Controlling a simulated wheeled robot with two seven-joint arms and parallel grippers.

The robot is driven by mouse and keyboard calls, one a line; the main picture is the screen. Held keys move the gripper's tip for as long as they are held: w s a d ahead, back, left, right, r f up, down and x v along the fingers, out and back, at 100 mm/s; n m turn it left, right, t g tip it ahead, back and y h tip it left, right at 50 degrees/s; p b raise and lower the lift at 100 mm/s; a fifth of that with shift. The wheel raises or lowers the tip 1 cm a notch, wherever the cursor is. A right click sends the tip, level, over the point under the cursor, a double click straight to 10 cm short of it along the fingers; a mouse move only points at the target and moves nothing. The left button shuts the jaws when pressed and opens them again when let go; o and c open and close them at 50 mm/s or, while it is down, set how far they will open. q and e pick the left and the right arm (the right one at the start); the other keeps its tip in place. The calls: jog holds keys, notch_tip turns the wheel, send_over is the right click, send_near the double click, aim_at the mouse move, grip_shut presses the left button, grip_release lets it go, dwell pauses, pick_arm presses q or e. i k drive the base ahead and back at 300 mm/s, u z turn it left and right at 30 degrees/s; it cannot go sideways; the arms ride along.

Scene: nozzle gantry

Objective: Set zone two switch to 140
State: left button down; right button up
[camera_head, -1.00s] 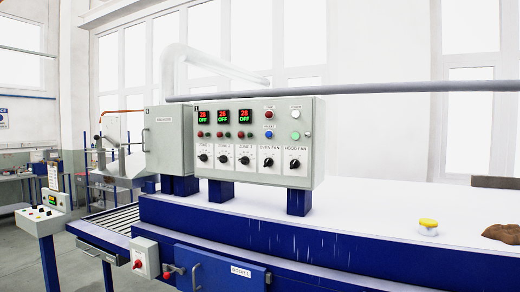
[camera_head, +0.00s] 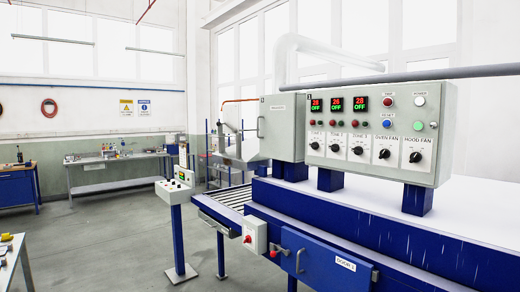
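The grey control panel (camera_head: 440,145) stands on blue legs on the oven top at the right. Three displays in its upper left each read 28 in red over OFF in green. Below them is a row of black rotary knobs. The zone two switch (camera_head: 336,149) is the second knob from the left, under the middle display (camera_head: 335,104); its small label is hard to read. The oven fan knob (camera_head: 384,154) and hood fan knob (camera_head: 415,157) are further right. Neither of my grippers shows in the view.
The blue oven body (camera_head: 380,235) with a door fills the lower right. A roller conveyor (camera_head: 232,200) and a pedestal control box (camera_head: 178,190) stand left of it. Open grey floor (camera_head: 110,240) lies at the left. A table edge (camera_head: 12,262) shows at lower left.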

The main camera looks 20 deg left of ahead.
aim_at(335, 148)
jog(key=u, duration=1.75)
jog(key=i, duration=2.9)
jog(key=z, duration=0.8)
